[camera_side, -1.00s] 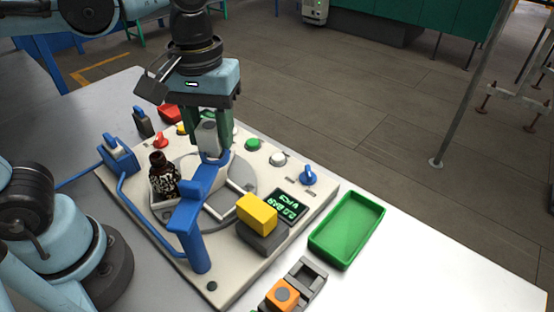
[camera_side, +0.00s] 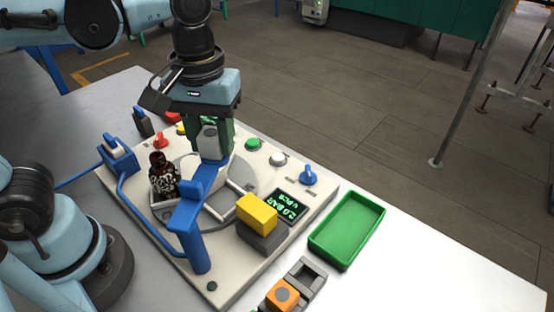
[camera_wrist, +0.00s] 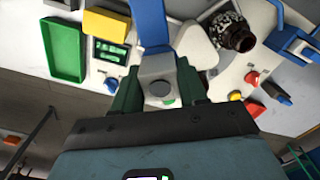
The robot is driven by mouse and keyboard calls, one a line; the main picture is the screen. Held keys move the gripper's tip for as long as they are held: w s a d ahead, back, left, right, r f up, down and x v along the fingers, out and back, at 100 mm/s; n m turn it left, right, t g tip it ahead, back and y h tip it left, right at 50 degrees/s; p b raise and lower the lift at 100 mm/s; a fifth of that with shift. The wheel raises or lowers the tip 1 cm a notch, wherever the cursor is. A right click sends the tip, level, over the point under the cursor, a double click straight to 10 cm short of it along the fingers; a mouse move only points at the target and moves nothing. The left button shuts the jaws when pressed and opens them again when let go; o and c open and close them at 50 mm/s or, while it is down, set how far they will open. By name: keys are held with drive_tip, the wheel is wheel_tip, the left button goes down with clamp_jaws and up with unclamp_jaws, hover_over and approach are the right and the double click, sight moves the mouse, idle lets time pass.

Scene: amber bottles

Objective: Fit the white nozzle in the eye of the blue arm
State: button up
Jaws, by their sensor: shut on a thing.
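The blue arm (camera_side: 188,213) stands on a post on the pale panel, its bar reaching back to my gripper. It also shows in the wrist view (camera_wrist: 149,22). My gripper (camera_side: 211,150) points down over the far end of this bar. Its green fingers are shut on the white nozzle (camera_side: 209,130), which looks pale grey between them. The nozzle (camera_wrist: 157,68) also shows between the fingers in the wrist view. The eye and the nozzle's lower tip are hidden, so I cannot tell how deep the nozzle sits.
An amber bottle (camera_side: 162,172) stands upright left of the blue arm. A yellow block (camera_side: 257,213) and a lit display (camera_side: 291,206) are on the right. A green tray (camera_side: 347,229) lies beyond the panel. Knobs and buttons line the back edge.

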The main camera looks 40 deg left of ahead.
drive_tip(key=o, duration=1.5)
drive_tip(key=shift+r, duration=0.1)
drive_tip(key=shift+r, duration=2.9)
drive_tip(key=shift+f, duration=2.9)
drive_tip(key=shift+r, duration=0.1)
